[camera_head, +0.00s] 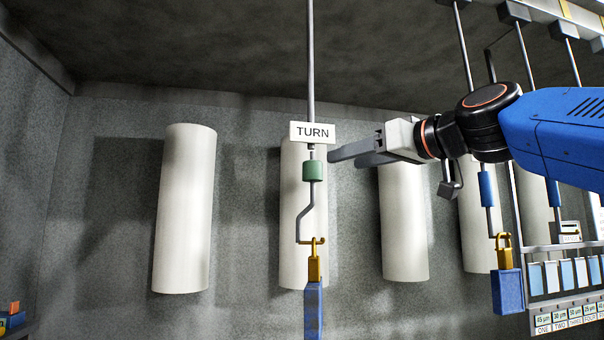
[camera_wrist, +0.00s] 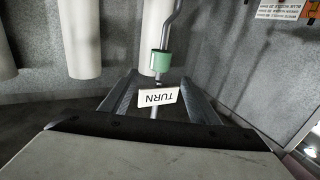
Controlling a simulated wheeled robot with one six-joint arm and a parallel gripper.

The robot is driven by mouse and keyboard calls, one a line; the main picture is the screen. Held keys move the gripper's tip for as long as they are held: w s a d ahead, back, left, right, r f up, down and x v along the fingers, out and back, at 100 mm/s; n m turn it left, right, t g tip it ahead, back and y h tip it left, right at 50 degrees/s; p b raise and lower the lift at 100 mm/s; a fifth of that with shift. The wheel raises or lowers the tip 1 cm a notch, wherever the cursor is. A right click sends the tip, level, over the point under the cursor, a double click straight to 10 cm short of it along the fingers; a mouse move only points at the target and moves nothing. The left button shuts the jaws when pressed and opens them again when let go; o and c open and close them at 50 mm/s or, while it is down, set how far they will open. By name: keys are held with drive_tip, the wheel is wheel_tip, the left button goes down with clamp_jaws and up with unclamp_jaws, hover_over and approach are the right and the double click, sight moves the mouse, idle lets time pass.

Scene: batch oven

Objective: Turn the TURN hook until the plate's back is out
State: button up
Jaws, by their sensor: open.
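The TURN hook hangs on a thin grey rod (camera_head: 311,70) with a white TURN sign (camera_head: 312,132), a green collar (camera_head: 312,170) and a cranked lower end (camera_head: 304,222). A yellow clip (camera_head: 314,268) on its lower end carries a blue plate (camera_head: 313,312). The plate looks narrow, turned nearly edge-on in the head view. My gripper (camera_head: 333,157) is open and comes from the right, its tips beside the rod between sign and collar height. In the wrist view my gripper (camera_wrist: 160,75) has its fingers either side of the upside-down sign (camera_wrist: 158,97) and the rod. Contact cannot be told.
Several white cylinders (camera_head: 185,210) stand along the grey back wall. Another blue plate (camera_head: 507,291) hangs from a yellow clip at right. Beside it is a rack with labelled pockets (camera_head: 566,275). The space left of the TURN hook is clear.

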drive_tip(key=x, duration=1.6)
drive_tip(key=shift+w+a, duration=0.25)
drive_tip(key=c, duration=1)
